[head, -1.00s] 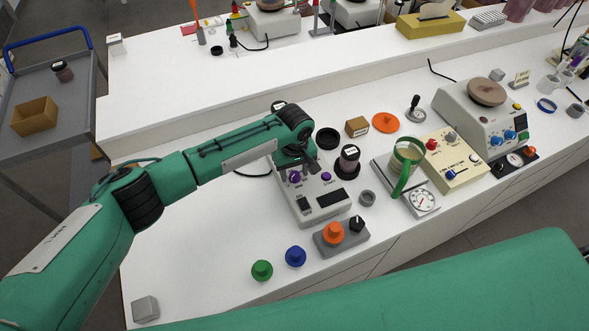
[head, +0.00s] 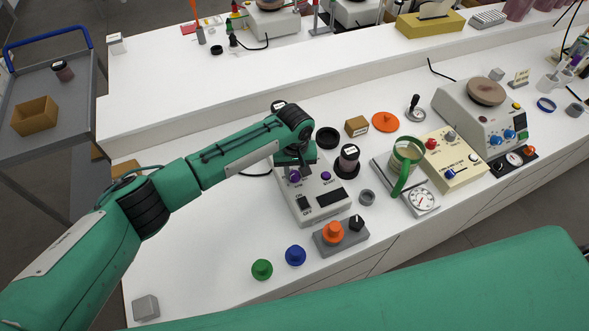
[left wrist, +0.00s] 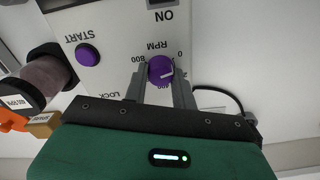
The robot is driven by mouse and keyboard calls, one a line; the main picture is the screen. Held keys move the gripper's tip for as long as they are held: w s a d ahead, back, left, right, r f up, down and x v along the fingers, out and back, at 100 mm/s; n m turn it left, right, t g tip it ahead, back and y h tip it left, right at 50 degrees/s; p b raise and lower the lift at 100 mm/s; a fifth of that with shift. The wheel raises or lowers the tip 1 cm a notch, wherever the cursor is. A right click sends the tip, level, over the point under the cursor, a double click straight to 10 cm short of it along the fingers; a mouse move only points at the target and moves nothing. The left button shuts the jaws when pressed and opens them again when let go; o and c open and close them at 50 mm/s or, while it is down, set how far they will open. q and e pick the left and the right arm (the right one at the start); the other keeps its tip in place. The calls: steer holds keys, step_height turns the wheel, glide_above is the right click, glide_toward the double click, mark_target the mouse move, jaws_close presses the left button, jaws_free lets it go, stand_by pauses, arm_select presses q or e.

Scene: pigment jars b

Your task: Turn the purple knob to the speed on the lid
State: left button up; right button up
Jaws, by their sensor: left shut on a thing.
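The purple knob (head: 294,178) is on the sloped face of a white-and-grey device (head: 318,187). In the left wrist view, the purple knob (left wrist: 160,70) sits under "RPM" with 0, 400 and 800 around it. Its white line points right in that view, between 0 and 400. My left gripper (left wrist: 161,84) is shut on the knob, one finger on each side. In the head view, my left gripper (head: 297,170) partly covers the knob. My right gripper is out of view.
A purple START button (head: 326,176) is close to the knob, and black switches sit lower on the device. An orange knob (head: 333,231) on a grey box stands in front. Loose green (head: 262,269) and blue (head: 295,256) knobs lie nearby.

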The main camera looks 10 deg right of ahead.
arm_select(q)
steer(key=m, duration=0.4)
steer(key=shift+d+m, duration=0.1)
steer(key=shift+m, duration=0.2)
steer(key=m, duration=0.4)
steer(key=shift+m+p, duration=0.3)
steer(key=m, duration=0.3)
steer(key=shift+r+m, duration=0.1)
steer(key=shift+m, duration=0.2)
steer(key=m, duration=0.4)
steer(key=shift+m, duration=0.3)
steer(key=m+b, duration=0.1)
steer(key=m, duration=0.3)
steer(key=shift+m, duration=0.3)
steer(key=m+b, duration=0.1)
steer(key=m, duration=0.2)
steer(key=shift+s+m, duration=0.1)
steer(key=shift+m, duration=0.2)
steer(key=m+b, duration=0.1)
steer(key=m, duration=0.2)
steer(key=shift+m, duration=0.3)
steer(key=shift+m+b, duration=0.55)
steer(key=shift+m, duration=1.25)
